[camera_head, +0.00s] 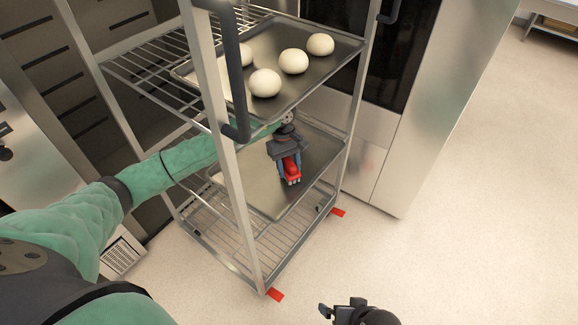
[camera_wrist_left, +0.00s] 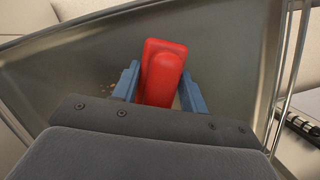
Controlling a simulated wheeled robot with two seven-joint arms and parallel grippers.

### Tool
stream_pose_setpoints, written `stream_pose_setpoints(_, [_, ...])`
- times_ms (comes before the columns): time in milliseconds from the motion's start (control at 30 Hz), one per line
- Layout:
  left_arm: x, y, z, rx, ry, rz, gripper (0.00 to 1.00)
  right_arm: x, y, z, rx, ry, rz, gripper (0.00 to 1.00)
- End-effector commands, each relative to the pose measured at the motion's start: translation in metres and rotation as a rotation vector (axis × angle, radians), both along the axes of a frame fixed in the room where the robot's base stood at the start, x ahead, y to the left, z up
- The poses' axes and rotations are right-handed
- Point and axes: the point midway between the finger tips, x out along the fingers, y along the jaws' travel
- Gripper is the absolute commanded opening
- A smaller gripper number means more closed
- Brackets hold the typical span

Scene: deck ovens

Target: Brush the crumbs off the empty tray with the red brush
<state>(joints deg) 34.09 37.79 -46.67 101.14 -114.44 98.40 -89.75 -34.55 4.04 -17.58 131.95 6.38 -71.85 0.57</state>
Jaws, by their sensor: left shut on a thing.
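The red brush (camera_head: 290,167) is in my left gripper (camera_head: 288,160), which is shut on it. The brush also shows in the left wrist view (camera_wrist_left: 162,72), between the blue fingers of the left gripper (camera_wrist_left: 160,85). The empty tray (camera_head: 258,188) lies on a lower level of the rack, under the brush. In the left wrist view the tray (camera_wrist_left: 225,50) fills most of the background. A few small pale specks, perhaps crumbs (camera_wrist_left: 112,87), show left of the fingers. Whether the bristles touch the tray is hidden. My right gripper (camera_head: 340,312) is at the bottom edge, its jaws unclear.
The metal rack (camera_head: 212,95) stands around my left arm, with an upright and a dark handle (camera_head: 237,90) close to it. An upper tray (camera_head: 330,62) with several dough balls (camera_head: 294,61) is above the gripper. Open floor (camera_head: 480,180) lies to the right.

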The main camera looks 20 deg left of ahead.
Motion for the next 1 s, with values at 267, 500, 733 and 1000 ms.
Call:
stream_pose_setpoints(267, [0.000, 0.000, -0.005, 0.000, 0.000, 0.000, 0.18, 0.000, 0.000, -0.005, 0.000, 0.000, 0.000, 1.00])
stream_pose_setpoints(500, [0.000, 0.000, -0.009, 0.000, 0.000, 0.000, 0.18, 0.000, 0.000, -0.009, 0.000, 0.000, 0.000, 1.00])
stream_pose_setpoints(733, [0.005, -0.002, -0.009, 0.000, -0.002, -0.001, 0.18, 0.000, 0.000, -0.012, 0.000, 0.000, 0.000, 1.00])
stream_pose_setpoints(1000, [0.022, -0.008, -0.008, 0.000, -0.001, 0.000, 0.18, 0.000, 0.000, -0.024, 0.000, 0.000, 0.000, 1.00])
